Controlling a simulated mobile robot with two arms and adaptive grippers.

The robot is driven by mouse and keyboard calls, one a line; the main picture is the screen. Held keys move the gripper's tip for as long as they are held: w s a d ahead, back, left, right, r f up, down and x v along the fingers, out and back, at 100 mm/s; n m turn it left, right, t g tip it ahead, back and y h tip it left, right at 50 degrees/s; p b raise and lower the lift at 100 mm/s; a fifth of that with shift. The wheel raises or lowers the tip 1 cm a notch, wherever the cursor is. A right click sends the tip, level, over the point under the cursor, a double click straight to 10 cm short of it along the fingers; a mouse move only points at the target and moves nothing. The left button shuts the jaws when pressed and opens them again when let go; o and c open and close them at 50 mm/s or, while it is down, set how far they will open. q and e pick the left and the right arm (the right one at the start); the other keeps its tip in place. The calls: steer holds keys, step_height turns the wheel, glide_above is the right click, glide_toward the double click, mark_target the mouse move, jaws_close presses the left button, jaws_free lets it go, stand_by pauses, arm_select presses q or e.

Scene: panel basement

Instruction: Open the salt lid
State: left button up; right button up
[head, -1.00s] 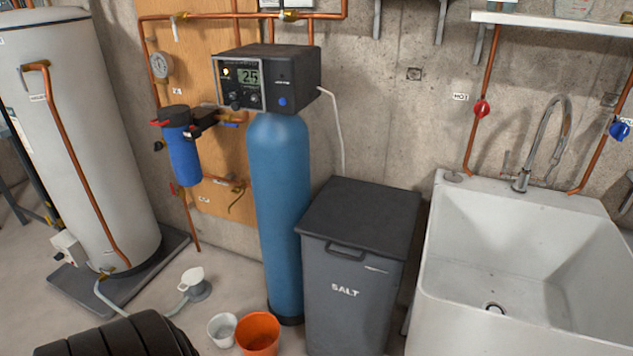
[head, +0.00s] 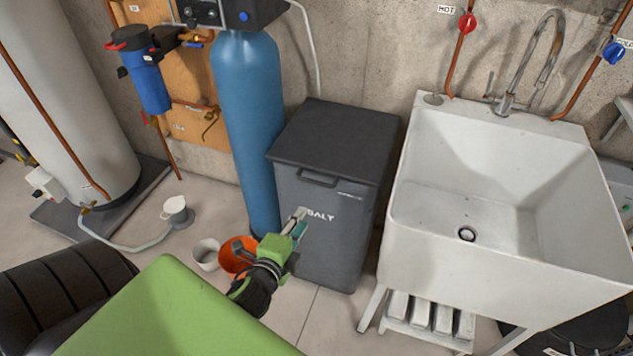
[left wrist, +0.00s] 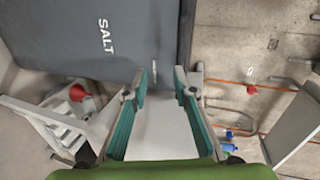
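The grey salt bin (head: 330,235) stands upright beside the blue tank, with its dark lid (head: 335,140) shut flat on top. A handle (head: 317,178) is on the front just below the lid's front edge. My left gripper (head: 300,220) is in front of the bin's front face, near the SALT lettering and below the handle. In the left wrist view its two teal-padded fingers (left wrist: 161,82) are spread apart with nothing between them; the bin (left wrist: 95,40) fills the upper left there. Whether the fingertips touch the bin cannot be told. My right gripper does not show.
The white sink (head: 500,270) stands close to the right of the bin. The blue tank (head: 250,130) is to its left. An orange bucket (head: 236,262) and a white bucket (head: 206,254) are on the floor at the lower left of the bin.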

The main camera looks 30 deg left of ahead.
mark_target(317, 181)
arm_select(q)
steer(key=shift+m+t, duration=0.3)
steer(key=shift+t, duration=0.1)
steer(key=w+a, duration=0.1)
steer(key=w, duration=0.3)
steer(key=w+a, duration=0.1)
steer(key=w, duration=0.4)
steer(key=w+a, duration=0.1)
steer(key=w, duration=0.3)
steer(key=shift+w+a+r, duration=0.3)
steer(key=shift+a, duration=0.1)
jaws_close()
